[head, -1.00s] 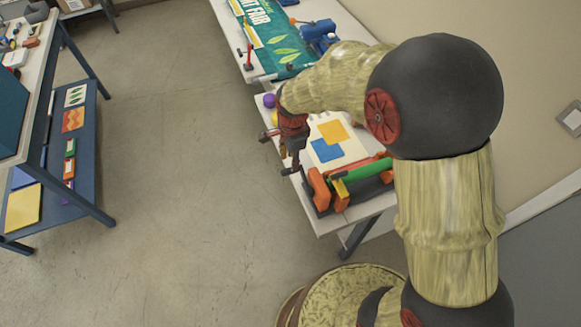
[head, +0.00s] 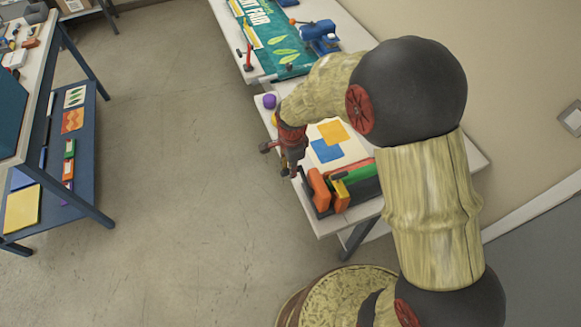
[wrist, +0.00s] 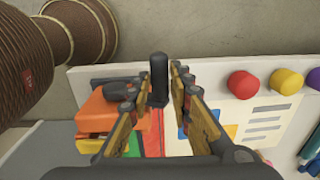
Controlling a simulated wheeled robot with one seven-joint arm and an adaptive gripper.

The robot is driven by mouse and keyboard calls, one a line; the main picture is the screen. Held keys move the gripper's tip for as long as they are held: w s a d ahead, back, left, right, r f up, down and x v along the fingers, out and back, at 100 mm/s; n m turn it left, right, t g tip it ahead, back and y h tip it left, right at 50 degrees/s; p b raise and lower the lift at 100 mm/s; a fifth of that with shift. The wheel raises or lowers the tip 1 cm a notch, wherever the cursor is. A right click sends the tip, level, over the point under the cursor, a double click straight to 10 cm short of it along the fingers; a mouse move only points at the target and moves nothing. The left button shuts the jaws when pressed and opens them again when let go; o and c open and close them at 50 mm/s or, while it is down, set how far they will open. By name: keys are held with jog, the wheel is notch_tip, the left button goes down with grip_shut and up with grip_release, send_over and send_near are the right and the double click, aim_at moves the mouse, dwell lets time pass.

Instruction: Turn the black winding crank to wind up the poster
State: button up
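The winding crank's black upright handle (wrist: 158,75) shows in the wrist view, at the edge of the white table. My gripper (wrist: 165,85) is open, with one finger on each side of the handle; I cannot tell whether either touches it. In the head view my gripper (head: 292,172) points down at the table's left edge and hides most of the crank. The winder has orange end blocks (head: 318,188) and a green roll (head: 353,171). A white poster sheet (head: 322,133) with yellow and blue squares lies behind it; its link to the roll is unclear.
Red (wrist: 242,84) and yellow (wrist: 286,81) round knobs stand along the table edge beside the crank. A purple ball (head: 269,101) sits farther back. A teal banner (head: 272,40) lies on the far table. The floor (head: 180,150) to the left is clear.

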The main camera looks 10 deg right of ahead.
grip_shut()
dwell(0.3)
